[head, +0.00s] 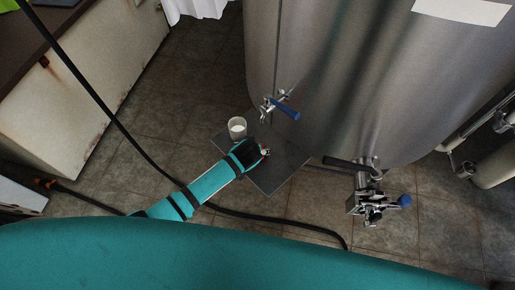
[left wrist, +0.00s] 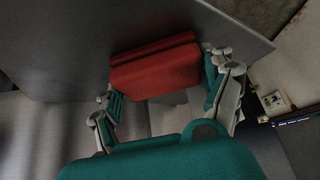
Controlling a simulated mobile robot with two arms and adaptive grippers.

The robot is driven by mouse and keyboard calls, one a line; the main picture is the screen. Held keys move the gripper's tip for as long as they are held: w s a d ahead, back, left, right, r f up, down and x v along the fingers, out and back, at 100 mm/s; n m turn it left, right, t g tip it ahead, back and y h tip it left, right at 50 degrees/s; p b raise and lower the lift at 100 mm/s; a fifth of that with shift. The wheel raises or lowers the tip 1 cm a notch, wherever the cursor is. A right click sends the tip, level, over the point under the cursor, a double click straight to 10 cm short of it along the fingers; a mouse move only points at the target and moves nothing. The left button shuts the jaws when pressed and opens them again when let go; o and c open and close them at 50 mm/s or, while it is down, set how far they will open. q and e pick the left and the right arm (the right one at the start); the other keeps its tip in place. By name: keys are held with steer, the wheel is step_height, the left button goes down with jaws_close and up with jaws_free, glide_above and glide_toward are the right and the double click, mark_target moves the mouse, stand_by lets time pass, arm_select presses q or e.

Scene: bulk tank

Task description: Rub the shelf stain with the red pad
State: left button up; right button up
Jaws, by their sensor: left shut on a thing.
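My left gripper (head: 262,152) is over the dark grey shelf (head: 280,175) in front of the steel tank. In the left wrist view the gripper (left wrist: 161,82) has its two fingers at either end of the red pad (left wrist: 155,70) and is shut on it. The pad is close to the grey shelf surface (left wrist: 65,40); I cannot tell whether it touches. I see no stain; the pad, gripper and arm cover part of the shelf. My right gripper is not in view.
A white cup (head: 237,128) stands on the shelf just behind my left wrist. A valve with a blue handle (head: 283,108) juts from the tank (head: 340,80) above the shelf. Another valve (head: 368,190) is to the right. A black hose (head: 240,213) crosses the tiled floor.

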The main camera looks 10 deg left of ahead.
arm_select(q)
steer(key=shift+a+p, duration=0.55)
steer(key=shift+a, duration=0.85)
steer(key=shift+a+f, duration=0.15)
steer(key=shift+a, duration=0.2)
step_height(320, 180, up, 6)
steer(key=p, duration=0.6)
steer(key=shift+w, duration=0.1)
steer(key=shift+p, duration=0.35)
step_height(320, 180, up, 3)
steer(key=p, duration=0.3)
